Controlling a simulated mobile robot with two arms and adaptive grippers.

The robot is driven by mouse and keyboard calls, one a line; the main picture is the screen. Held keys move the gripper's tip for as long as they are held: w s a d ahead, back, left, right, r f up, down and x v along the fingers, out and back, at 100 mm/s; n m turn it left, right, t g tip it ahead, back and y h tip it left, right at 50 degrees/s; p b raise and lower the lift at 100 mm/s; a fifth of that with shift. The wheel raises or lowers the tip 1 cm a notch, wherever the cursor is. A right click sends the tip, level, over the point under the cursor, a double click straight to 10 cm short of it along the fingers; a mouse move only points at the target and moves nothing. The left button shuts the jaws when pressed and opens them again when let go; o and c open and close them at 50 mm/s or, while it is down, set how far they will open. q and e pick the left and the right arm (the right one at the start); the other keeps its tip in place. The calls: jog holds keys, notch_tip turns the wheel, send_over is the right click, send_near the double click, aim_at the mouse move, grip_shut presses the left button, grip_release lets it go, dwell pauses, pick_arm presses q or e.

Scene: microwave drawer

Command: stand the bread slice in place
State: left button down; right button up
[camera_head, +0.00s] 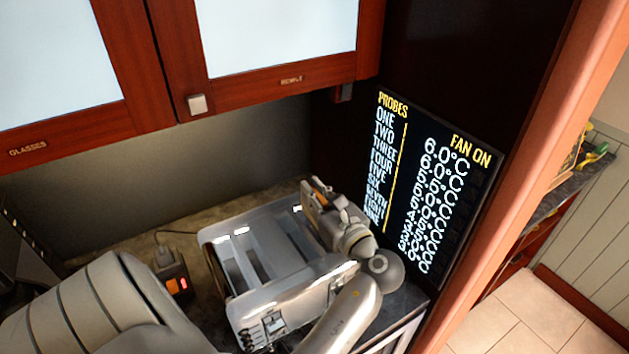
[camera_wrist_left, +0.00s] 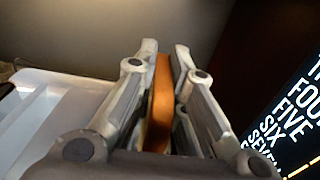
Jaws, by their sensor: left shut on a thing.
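The silver toaster (camera_head: 275,293) stands on the counter in the head view, with long open slots in its top. A pale ridged surface, probably the toaster (camera_wrist_left: 60,112), shows at the left of the left wrist view. My right gripper is in neither view.
A black display panel (camera_head: 430,190) with temperature readings stands close right of the gripper. Wooden cabinets (camera_head: 270,85) hang above the counter (camera_head: 200,222). A small dark device with a red light (camera_head: 172,275) sits left of the toaster.

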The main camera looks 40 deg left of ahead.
pick_arm(q)
jog(key=shift+p, duration=0.3)
jog(key=shift+f+b, duration=1.4)
jog(key=shift+f, duration=1.2)
jog(key=shift+r, duration=0.15)
jog(key=shift+r+p, duration=1.05)
jog(key=shift+p, duration=0.35)
jog(key=shift+r, duration=1.1)
jog(key=shift+f+b, duration=1.1)
jog(key=shift+f, duration=1.2)
jog(key=c, duration=1.4)
grip_release()
jog(key=shift+f, duration=0.1)
